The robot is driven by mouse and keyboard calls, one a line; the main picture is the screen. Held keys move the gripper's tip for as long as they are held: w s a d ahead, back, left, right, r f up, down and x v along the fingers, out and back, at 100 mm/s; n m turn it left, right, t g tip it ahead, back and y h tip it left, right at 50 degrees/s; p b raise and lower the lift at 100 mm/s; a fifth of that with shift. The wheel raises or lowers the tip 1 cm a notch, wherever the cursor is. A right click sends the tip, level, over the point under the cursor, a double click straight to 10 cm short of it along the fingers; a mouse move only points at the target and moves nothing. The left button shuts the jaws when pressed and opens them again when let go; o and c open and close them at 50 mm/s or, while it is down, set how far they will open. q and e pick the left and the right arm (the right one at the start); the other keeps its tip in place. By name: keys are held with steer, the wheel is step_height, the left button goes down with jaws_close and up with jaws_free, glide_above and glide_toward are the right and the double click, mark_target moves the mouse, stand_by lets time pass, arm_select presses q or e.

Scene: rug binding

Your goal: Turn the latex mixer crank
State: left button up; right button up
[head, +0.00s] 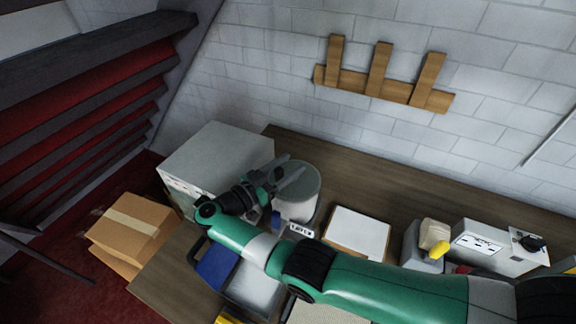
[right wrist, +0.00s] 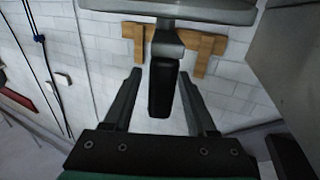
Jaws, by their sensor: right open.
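The latex mixer is a pale grey round drum (head: 303,196) on the bench in the head view, with a small label (head: 300,230) at its front. My right gripper (head: 290,174) reaches in over the drum's upper left side and hides part of it. In the right wrist view my right gripper (right wrist: 161,74) is open. A black upright crank handle (right wrist: 162,95) shows between its two fingers, with a visible gap on each side. The handle hangs from a grey bracket (right wrist: 168,42) under a pale rounded part (right wrist: 190,10). My left gripper is not in view.
A large pale box-like unit (head: 215,165) stands left of the drum. A white sheet on a board (head: 357,233) lies right of it. A blue item (head: 217,267) lies in front. Wooden wall brackets (head: 380,86) are behind. Cardboard boxes (head: 130,228) sit at left.

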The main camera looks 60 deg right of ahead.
mark_target(276, 176)
steer(key=b+v, duration=0.2)
steer(key=v, duration=0.1)
steer(key=b+v, duration=0.3)
steer(key=v, duration=0.1)
steer(key=shift+f+b, duration=0.2)
steer(key=shift+b, duration=0.1)
steer(key=shift+w+a+r, duration=0.1)
steer(key=shift+a+r, duration=0.15)
